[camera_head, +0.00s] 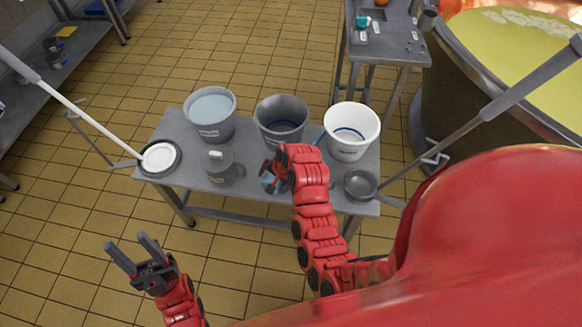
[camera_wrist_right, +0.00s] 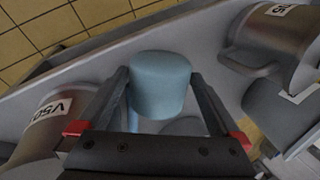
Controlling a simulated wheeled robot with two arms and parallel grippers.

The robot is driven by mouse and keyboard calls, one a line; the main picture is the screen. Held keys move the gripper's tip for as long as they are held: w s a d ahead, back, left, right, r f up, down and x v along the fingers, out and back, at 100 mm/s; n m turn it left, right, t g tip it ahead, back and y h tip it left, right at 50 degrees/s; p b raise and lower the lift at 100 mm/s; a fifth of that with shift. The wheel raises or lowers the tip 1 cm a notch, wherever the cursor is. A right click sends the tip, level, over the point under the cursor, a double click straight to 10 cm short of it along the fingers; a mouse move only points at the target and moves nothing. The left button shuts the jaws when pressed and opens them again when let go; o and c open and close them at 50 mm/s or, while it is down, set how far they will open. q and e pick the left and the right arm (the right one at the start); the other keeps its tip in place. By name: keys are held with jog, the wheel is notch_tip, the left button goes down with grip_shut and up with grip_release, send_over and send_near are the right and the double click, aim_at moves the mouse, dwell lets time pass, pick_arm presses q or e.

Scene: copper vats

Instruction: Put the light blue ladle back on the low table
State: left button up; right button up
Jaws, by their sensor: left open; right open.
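The light blue ladle (camera_head: 267,181) is at the low table (camera_head: 258,203), near its middle front, partly covered by my right gripper. In the right wrist view, its light blue cup (camera_wrist_right: 160,82) is between the two fingers, with a finger on each side. My right gripper (camera_wrist_right: 165,100) is open around it; I cannot tell whether the fingers touch it. In the head view, my right gripper (camera_head: 274,173) is mostly hidden by its own arm. Whether the ladle rests on the tabletop is unclear. My left gripper (camera_head: 132,250) is open and empty, left of the table's front.
The table also holds a light grey bucket (camera_head: 210,128), dark grey bucket (camera_head: 281,134), white bucket (camera_head: 350,148), grey mug (camera_head: 219,172), white long-handled ladle (camera_head: 160,157) and grey long-handled ladle (camera_head: 361,186). A vat (camera_head: 440,120) stands right. The floor (camera_head: 60,235) at left is clear.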

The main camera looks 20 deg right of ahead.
jog(key=shift+c, duration=0.3)
jog(key=c, duration=1.3)
